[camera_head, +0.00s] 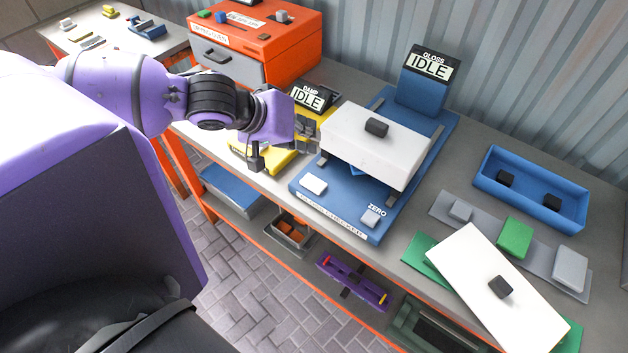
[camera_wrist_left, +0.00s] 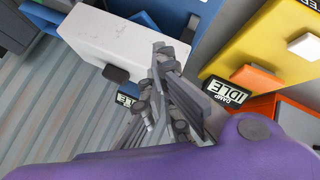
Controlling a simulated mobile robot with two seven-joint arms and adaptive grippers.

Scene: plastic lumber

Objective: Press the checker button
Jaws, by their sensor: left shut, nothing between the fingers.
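The blue gloss checker (camera_head: 375,225) stands on the bench, its display (camera_head: 431,64) reading "GLOSS IDLE". A white button (camera_head: 313,184) is at its front left, and a light grey button (camera_head: 370,218) is by the word ZERO. A white panel (camera_head: 375,146) with a black knob (camera_head: 377,127) lies on the checker; the panel also shows in the left wrist view (camera_wrist_left: 120,40). My left gripper (camera_head: 308,132) is shut and empty, beside the panel's left end and above the bench. Whether it touches the panel is unclear. My right gripper is out of view.
A yellow damp checker (camera_head: 273,161), partly hidden by my left arm, reads "DAMP IDLE" (camera_head: 308,97). A red-orange box (camera_head: 270,50) stands behind. At right are a blue tray (camera_head: 530,188) with black knobs, a grey strip with blocks, and a second white panel (camera_head: 490,285) on a green base.

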